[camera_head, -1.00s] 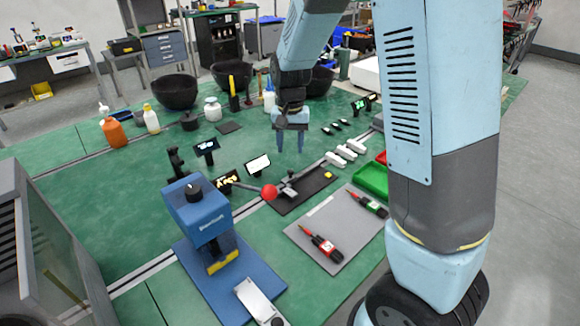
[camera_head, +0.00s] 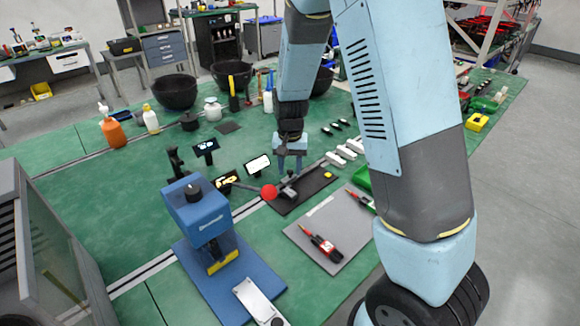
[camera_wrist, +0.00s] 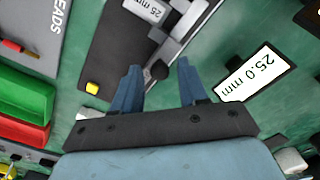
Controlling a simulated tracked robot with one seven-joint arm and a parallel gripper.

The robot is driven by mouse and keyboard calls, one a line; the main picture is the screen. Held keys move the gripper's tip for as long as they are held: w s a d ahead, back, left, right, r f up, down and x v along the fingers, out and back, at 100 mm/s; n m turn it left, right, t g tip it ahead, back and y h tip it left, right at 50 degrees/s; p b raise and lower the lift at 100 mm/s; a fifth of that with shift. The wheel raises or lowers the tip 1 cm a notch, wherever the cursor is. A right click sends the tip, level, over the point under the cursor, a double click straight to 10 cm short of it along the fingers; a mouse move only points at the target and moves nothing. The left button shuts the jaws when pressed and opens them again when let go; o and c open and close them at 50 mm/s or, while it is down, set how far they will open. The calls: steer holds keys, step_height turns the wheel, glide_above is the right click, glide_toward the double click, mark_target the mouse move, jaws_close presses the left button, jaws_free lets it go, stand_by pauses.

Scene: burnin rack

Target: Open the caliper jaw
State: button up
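The caliper (camera_head: 287,192) is a grey metal tool lying on a dark mat (camera_head: 317,186). In the wrist view the caliper (camera_wrist: 184,26) runs across the top middle, with a dark round knob (camera_wrist: 160,70) near its lower end. My gripper (camera_head: 290,171) is just above the caliper's far end, pointing down. In the wrist view my gripper (camera_wrist: 158,70) has its two blue fingers apart, with the knob showing between them. I cannot tell whether the fingers touch anything. A display (camera_wrist: 257,75) beside the caliper reads 25.0 mm.
A blue press (camera_head: 203,222) stands front left; a lever with a red ball (camera_head: 269,192) reaches close to the caliper. A grey mat (camera_head: 322,225) with red-black tools lies front right. White blocks (camera_head: 346,153) and a green bin (camera_wrist: 20,97) are nearby.

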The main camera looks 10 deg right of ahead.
mark_target(293, 175)
jaws_close()
steer(key=shift+d, duration=0.1)
stand_by(0.4)
steer(key=shift+w+d, duration=0.4)
steer(key=shift+d, duration=0.1)
steer(key=shift+o, duration=0.7)
jaws_free()
step_height(293, 175, up, 14)
